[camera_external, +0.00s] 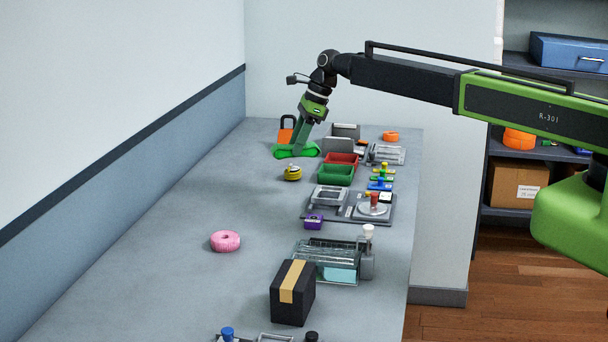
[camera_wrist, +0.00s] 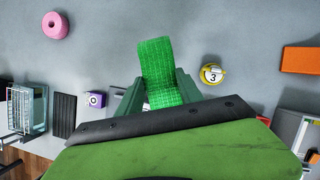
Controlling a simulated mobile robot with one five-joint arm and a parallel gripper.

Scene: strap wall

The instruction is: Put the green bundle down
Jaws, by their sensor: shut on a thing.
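The green bundle (camera_external: 295,151) is a bright green strap bundle at the far end of the long grey table, low at the tabletop. My gripper (camera_external: 299,146) reaches down on it from above. In the wrist view the green bundle (camera_wrist: 160,70) shows a woven texture and sits between the two dark green fingers of my gripper (camera_wrist: 158,95). The gripper is shut on it. Whether the bundle's underside touches the table is hard to tell.
Near the bundle are an orange block (camera_external: 286,134), a yellow round item (camera_external: 292,173) marked 3, and red (camera_external: 341,160) and green (camera_external: 336,175) bins. A pink ring (camera_external: 225,241) lies nearer. The table's left side is largely clear.

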